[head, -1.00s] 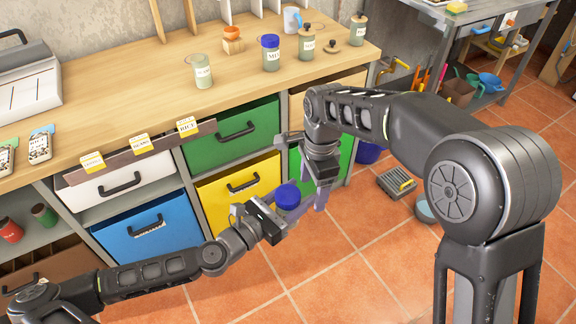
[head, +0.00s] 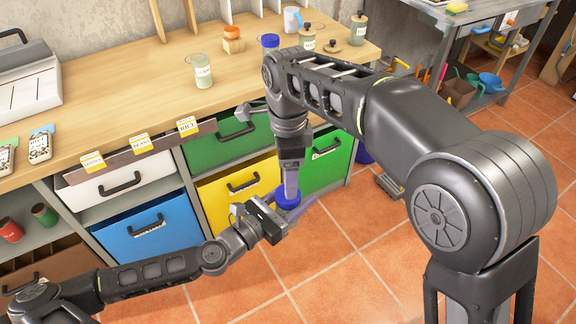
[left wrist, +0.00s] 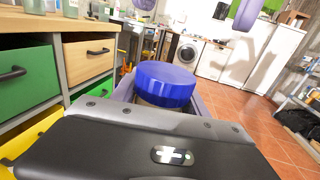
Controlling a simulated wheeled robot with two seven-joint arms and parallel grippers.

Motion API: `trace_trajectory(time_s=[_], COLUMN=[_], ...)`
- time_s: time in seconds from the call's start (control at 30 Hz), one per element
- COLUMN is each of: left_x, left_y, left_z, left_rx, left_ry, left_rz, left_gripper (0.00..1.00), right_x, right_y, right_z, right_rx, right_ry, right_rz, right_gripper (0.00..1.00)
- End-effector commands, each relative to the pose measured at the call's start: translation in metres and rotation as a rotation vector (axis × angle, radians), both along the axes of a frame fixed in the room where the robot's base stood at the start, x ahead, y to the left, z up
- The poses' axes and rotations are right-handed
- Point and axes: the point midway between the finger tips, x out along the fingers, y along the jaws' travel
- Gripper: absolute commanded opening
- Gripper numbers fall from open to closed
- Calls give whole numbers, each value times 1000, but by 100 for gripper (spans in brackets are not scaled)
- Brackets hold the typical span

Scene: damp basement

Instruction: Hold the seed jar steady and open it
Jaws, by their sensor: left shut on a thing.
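The seed jar, with a ribbed blue lid (head: 289,198), is upright and held out in front of the drawers. Its lid is large in the left wrist view (left wrist: 165,83); most of the body below is hidden. My left gripper (head: 288,209) is shut on the jar's body, with its purple fingers on either side under the lid. My right gripper (head: 291,182) points down over the lid from above. In the left wrist view its two purple fingers (left wrist: 195,8) are spread apart at the top, above the lid and apart from it.
A wooden workbench (head: 120,92) carries a clear labelled jar (head: 203,72), another blue-lidded jar (head: 271,42) partly hidden by my right arm, and corked jars. Yellow (head: 220,203), green and blue drawers stand behind my grippers. Tiled floor is open in front.

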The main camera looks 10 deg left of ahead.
Motion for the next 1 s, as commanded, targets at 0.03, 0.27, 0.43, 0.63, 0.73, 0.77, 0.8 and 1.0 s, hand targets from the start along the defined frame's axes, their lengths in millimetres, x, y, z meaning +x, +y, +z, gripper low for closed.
trace_trajectory(time_s=[0.03,0.27,0.43,0.63,0.73,0.77,0.8,1.0], left_x=[0,0,0,0,0,0,0,0], left_y=[0,0,0,0,0,0,0,0], left_z=[1,1,1,1,1,1,1,1], left_rx=[-1,0,-1,-1,-1,0,0,0], left_ry=[-1,-1,-1,-1,-1,-1,-1,-1], left_rz=[0,0,0,0,0,0,0,0], left_gripper=[0,0,0,0,0,0,0,0], right_x=[0,0,0,0,0,0,0,0], right_y=[-1,-1,0,0,0,0,0,0], right_z=[-7,-42,-61,-66,-66,-66,-66,-66], right_rx=[-2,-2,-1,0,0,0,0,0], right_ry=[3,3,1,0,0,0,0,0], right_rz=[0,0,1,1,1,1,1,1], right_gripper=[71,71,71,71,71,71,70,54])
